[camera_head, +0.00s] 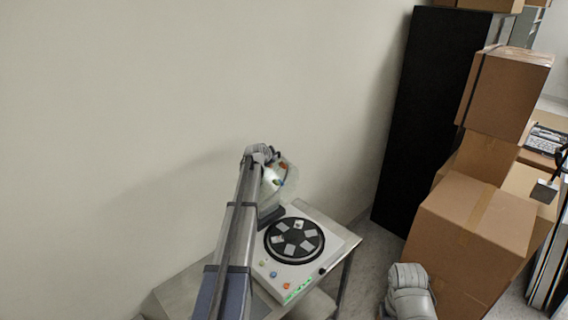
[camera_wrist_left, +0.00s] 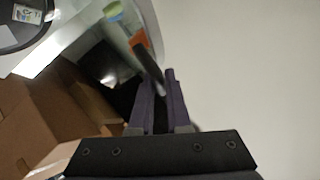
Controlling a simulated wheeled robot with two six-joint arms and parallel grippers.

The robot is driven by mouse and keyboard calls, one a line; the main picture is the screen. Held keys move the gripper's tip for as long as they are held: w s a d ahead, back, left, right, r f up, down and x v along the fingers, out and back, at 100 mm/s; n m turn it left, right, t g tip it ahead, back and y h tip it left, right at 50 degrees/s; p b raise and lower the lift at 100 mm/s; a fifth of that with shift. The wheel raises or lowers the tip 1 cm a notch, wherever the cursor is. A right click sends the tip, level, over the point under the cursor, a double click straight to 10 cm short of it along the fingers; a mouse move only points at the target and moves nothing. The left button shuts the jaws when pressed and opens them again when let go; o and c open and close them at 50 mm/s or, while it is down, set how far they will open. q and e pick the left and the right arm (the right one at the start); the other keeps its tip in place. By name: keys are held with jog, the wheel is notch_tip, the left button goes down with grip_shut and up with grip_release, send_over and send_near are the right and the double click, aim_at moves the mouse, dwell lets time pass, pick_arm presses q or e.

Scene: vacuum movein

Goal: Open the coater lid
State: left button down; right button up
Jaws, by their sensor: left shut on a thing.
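The coater (camera_head: 332,252) is a white box with a round black plate holding several pale pieces, on a metal table. Its clear lid (camera_head: 282,172) stands raised, tilted up at the back near the wall. My left arm reaches up in front of the lid and partly covers it. In the left wrist view, my left gripper (camera_wrist_left: 164,92) is shut on the dark handle (camera_wrist_left: 148,62) of the lid, and the see-through lid (camera_wrist_left: 152,24) shows beyond. Its fingertips are hard to make out in the head view. My right gripper is out of view; only a grey arm link shows.
Stacked cardboard boxes (camera_head: 470,225) stand to the right of the coater, before a tall black panel (camera_head: 420,110). A plain wall (camera_head: 150,110) is close behind the coater. Some floor is clear between the table (camera_head: 345,240) and the boxes.

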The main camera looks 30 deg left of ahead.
pick_arm(q)
jog(key=w+a, duration=0.2)
jog(key=a, duration=0.3)
jog(key=shift+a, duration=0.35)
jog(key=shift+r, duration=0.1)
jog(key=c, duration=0.9)
grip_release()
jog(key=shift+s+d+r, duration=0.1)
jog(key=p+v, duration=0.4)
jog(key=v, duration=0.3)
jog(key=shift+s+r, duration=0.2)
jog(key=shift+s, duration=0.05)
jog(key=shift+f, duration=0.1)
